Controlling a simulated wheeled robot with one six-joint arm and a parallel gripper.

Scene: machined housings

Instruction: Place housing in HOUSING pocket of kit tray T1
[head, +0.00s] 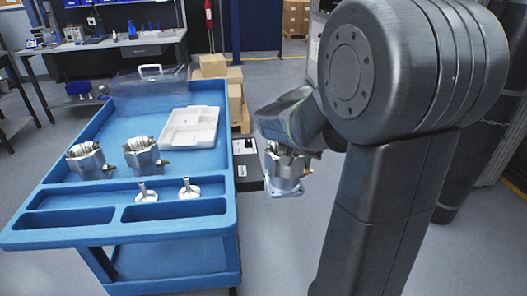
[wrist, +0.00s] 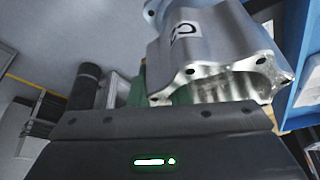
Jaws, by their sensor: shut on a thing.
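My gripper (head: 287,152) is shut on a silver machined housing (head: 285,180), held in the air to the right of the blue cart. In the wrist view the held housing (wrist: 205,45) fills the upper middle, with its open, bolt-holed end towards the camera and a small white label on its side. The fingers are mostly hidden there. The white kit tray (head: 165,142) lies on the cart top, left of my gripper. Its compartments look empty; no pocket lettering is readable.
Two more housings (head: 88,162) (head: 142,156) stand on the blue cart (head: 110,105), left of the tray. Two small funnel-like metal parts (head: 146,193) (head: 188,190) stand nearer the front. A clear lidded box (head: 150,80) sits at the back. Cardboard boxes (head: 215,68) stand behind the cart.

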